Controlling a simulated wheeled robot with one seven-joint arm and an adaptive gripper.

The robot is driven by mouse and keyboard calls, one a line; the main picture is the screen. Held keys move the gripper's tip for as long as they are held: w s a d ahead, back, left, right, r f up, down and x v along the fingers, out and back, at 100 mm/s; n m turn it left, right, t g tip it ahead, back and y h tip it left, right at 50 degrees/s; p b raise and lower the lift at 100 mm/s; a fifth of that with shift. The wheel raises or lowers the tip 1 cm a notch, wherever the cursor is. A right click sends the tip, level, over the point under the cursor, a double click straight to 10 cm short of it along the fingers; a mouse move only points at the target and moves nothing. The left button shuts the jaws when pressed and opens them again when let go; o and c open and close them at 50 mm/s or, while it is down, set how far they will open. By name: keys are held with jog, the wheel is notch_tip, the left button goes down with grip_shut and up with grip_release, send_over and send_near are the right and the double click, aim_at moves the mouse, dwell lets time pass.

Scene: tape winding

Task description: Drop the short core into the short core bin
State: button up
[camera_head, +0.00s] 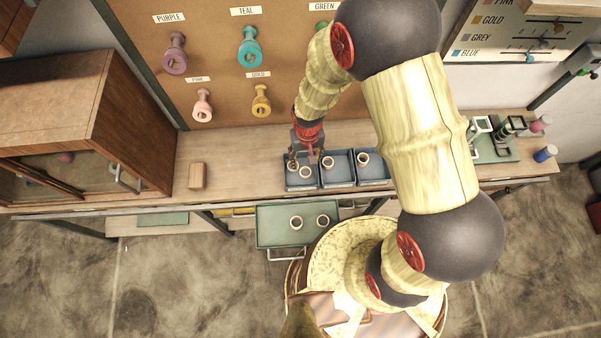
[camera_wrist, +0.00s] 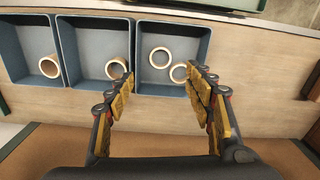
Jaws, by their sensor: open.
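My gripper (camera_head: 306,150) is open and empty above the left of three blue bins in the head view. The wrist view looks from the other side, so this bin (camera_wrist: 195,35) is on the right there. Two pale ring-shaped cores lie in it: one core (camera_wrist: 159,57) is fully visible, the other core (camera_wrist: 179,72) is partly behind a fingertip of the gripper (camera_wrist: 161,80). The middle bin (camera_head: 343,181) holds one core (camera_head: 328,162), and the right bin (camera_head: 378,179) holds one core (camera_head: 362,159). I see no bin labels, so I cannot tell which is for short cores.
An open green drawer (camera_head: 268,212) below the worktop holds two more cores (camera_head: 296,222) (camera_head: 323,221). A wooden block (camera_head: 197,176) and a wooden cabinet (camera_head: 115,120) stand at left. Coloured spools hang on the back board (camera_head: 215,55). A green fixture (camera_head: 494,151) stands at right.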

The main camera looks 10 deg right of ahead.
notch_tip(320, 180, up, 12)
dwell(0.6)
dwell(0.5)
